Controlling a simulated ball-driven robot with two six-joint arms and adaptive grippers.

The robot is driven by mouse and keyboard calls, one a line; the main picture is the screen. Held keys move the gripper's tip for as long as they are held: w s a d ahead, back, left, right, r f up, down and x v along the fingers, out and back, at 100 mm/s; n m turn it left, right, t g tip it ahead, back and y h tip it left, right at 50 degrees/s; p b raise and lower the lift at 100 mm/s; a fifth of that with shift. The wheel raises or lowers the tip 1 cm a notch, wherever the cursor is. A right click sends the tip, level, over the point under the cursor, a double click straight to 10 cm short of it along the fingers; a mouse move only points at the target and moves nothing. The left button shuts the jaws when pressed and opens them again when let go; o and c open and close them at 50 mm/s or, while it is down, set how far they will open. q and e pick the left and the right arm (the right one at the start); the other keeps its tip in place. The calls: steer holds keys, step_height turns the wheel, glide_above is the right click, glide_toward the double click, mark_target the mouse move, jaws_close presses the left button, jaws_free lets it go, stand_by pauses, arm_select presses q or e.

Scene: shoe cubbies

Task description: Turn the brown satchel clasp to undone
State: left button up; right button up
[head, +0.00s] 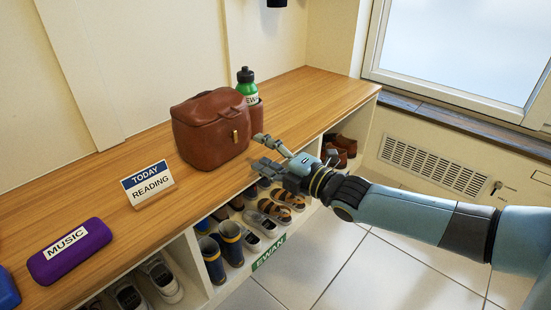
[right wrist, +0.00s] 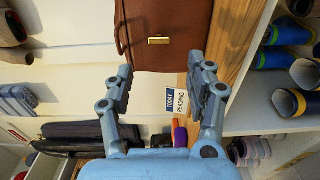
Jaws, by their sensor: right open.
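The brown satchel (head: 210,137) stands upright on the wooden bench top. Its small brass clasp (head: 235,136) is on the front face and looks upright in the head view. In the right wrist view the satchel (right wrist: 180,18) is at the top, and the clasp (right wrist: 159,40) shows as a short bar beyond the fingers. My right gripper (head: 260,151) is open and empty, in front of the satchel and to the right of the clasp. In the right wrist view its fingers (right wrist: 161,68) are spread wide, apart from the clasp. My left gripper is not in view.
A green bottle (head: 246,86) stands behind the satchel. A READING sign (head: 148,185) and a purple MUSIC case (head: 69,251) are on the bench to the left. Cubbies with shoes and blue boots (head: 230,243) are below. The bench's right end is clear.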

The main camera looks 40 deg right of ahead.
steer(key=s, duration=0.3)
steer(key=shift+s+d, duration=0.2)
steer(key=shift+s, duration=0.2)
